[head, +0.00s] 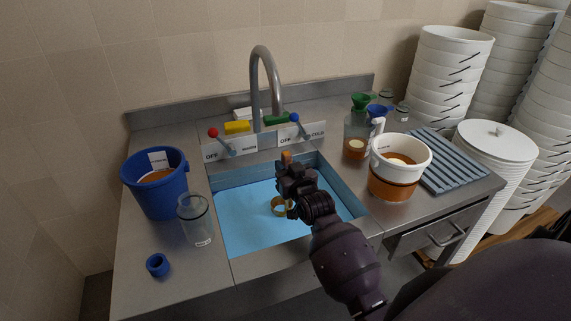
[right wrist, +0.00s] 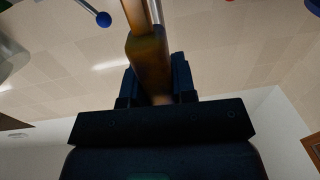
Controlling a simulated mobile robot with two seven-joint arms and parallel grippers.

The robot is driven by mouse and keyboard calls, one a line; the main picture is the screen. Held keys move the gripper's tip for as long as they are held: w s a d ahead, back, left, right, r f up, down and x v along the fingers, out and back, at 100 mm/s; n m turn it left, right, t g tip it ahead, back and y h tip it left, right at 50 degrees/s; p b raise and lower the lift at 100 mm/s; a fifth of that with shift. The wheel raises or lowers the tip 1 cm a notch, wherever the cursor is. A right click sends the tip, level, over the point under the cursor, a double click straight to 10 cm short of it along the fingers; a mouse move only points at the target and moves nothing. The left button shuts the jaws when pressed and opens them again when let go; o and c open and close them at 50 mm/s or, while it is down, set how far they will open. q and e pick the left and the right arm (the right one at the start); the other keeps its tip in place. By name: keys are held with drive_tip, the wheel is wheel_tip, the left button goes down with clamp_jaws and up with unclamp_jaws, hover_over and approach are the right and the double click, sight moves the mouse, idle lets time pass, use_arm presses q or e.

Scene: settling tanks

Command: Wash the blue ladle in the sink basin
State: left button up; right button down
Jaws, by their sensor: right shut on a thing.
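My right gripper (head: 291,190) is over the sink basin (head: 240,225) and shut on an orange-brown handle (head: 286,157). In the right wrist view the handle (right wrist: 150,62) stands between the fingers (right wrist: 157,85). A yellowish ring-shaped piece (head: 277,207) shows just below the gripper, inside the basin outline. It may be the lower end of the held thing; the join is hidden. The held handle is not blue. A small blue cup (head: 158,265) is on the counter left of the basin; no handle shows on it. My left gripper is not in view.
The tap (head: 266,80) arches behind the basin. A blue bucket (head: 155,185) and a glass jar (head: 195,220) stand to its left. A white bucket (head: 401,150), a bottle and a grey ribbed rack (head: 450,160) are to its right. Bucket stacks rise behind.

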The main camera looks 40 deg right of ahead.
drive_tip(key=shift+f+b, duration=0.85)
drive_tip(key=shift+f, duration=0.9)
drive_tip(key=shift+f+b, duration=0.45)
drive_tip(key=shift+f, duration=0.4)
drive_tip(key=shift+a, duration=0.1)
drive_tip(key=shift+w+a+p, duration=0.2)
drive_tip(key=shift+a+p, duration=0.15)
drive_tip(key=shift+a, duration=0.3)
drive_tip(key=shift+d, duration=0.15)
drive_tip(key=shift+s+d, duration=0.2)
drive_tip(key=shift+d, duration=0.4)
